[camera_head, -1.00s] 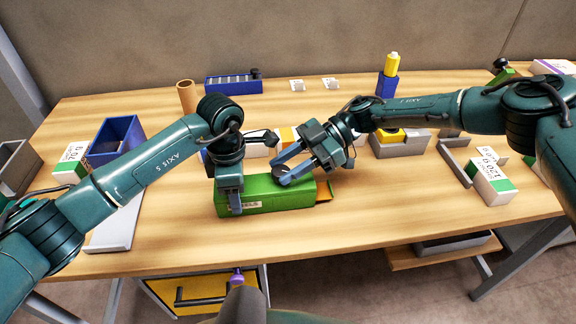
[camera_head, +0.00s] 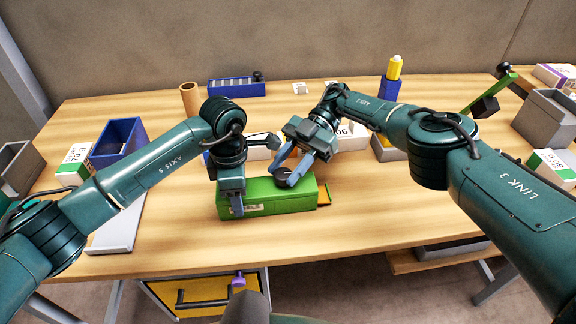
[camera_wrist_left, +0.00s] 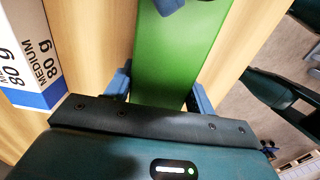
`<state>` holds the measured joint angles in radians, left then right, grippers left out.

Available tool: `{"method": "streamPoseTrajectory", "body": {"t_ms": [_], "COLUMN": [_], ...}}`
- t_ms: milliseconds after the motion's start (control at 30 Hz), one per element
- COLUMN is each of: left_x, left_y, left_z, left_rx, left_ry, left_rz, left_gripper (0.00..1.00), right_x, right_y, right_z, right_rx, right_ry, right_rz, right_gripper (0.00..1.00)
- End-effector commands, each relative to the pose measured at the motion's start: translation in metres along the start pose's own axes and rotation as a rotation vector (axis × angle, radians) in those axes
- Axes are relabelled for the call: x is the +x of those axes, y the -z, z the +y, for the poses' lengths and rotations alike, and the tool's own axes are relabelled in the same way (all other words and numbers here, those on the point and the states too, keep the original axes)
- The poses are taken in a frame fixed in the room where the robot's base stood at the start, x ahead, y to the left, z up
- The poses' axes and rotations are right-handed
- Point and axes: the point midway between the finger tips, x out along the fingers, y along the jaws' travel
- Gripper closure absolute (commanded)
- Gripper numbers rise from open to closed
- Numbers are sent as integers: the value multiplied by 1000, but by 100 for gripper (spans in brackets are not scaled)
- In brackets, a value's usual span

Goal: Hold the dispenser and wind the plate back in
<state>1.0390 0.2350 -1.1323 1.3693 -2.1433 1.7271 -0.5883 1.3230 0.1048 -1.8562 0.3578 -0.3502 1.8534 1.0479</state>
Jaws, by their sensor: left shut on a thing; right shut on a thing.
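The dispenser (camera_head: 268,206) is a long green box with a white label, lying on the bench; it also shows in the left wrist view (camera_wrist_left: 176,50). A small orange-yellow plate (camera_head: 325,194) sticks out of its right end. My left gripper (camera_head: 237,204) is shut across the dispenser's left end, with a finger on each side in the left wrist view (camera_wrist_left: 161,93). My right gripper (camera_head: 284,178) is shut on a dark round knob (camera_head: 286,170) on top of the dispenser. The fingers partly hide the knob.
A blue open bin (camera_head: 117,142) and a white-green paper pack (camera_head: 75,160) stand at the left. A grey bin (camera_head: 548,118) and another pack (camera_head: 556,166) stand at the right. The bench front right of the dispenser is clear.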

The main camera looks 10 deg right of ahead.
Motion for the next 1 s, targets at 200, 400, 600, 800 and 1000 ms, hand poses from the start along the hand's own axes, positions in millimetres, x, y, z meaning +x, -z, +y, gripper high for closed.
{"method": "streamPoseTrajectory", "body": {"t_ms": [200, 400, 600, 800, 1000], "left_x": [0, 0, 0, 0, 0], "left_y": [-4, -4, -3, -1, 0], "left_z": [-2, -2, -1, -1, 0], "left_rx": [9, 7, 5, 2, 0], "left_ry": [2, 1, 1, 0, 0], "left_rz": [-8, -8, -6, -3, -1], "left_gripper": [73, 73, 73, 73, 73], "right_x": [1, 2, 1, 1, 0], "right_y": [0, 0, 0, 0, 0], "right_z": [0, 0, 0, -1, -1], "right_rx": [0, 0, 0, 0, 0], "right_ry": [6, 7, 7, 7, 7], "right_rz": [3, 4, 4, 4, 3], "right_gripper": [88, 88, 53, 42, 42]}}
